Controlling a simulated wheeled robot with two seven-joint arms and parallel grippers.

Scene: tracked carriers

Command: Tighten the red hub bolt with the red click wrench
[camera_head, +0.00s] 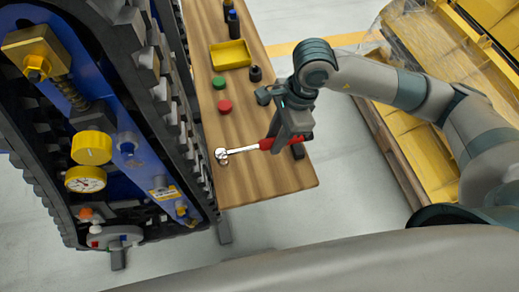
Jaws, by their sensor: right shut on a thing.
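The red click wrench (241,150) has a red handle, a silver shaft and a round ratchet head. My right gripper (288,139) is shut on its red handle, above the front part of the wooden table. The wrench head points left, toward the tracked carrier; I cannot tell whether the wrench touches the tabletop. On the carrier's lower left end is a round grey hub (122,238). A small red piece (96,229) shows beside it, probably the red hub bolt, too small to tell surely. An orange piece sits just above. My left gripper is not in view.
The wooden table (250,189) also bears a red disc (225,107), a green disc (218,83), a yellow tray (230,55) and dark bottles. The carrier's black track (165,105) runs close along the table's left edge. Yellow wrapped crates (440,45) stand at right.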

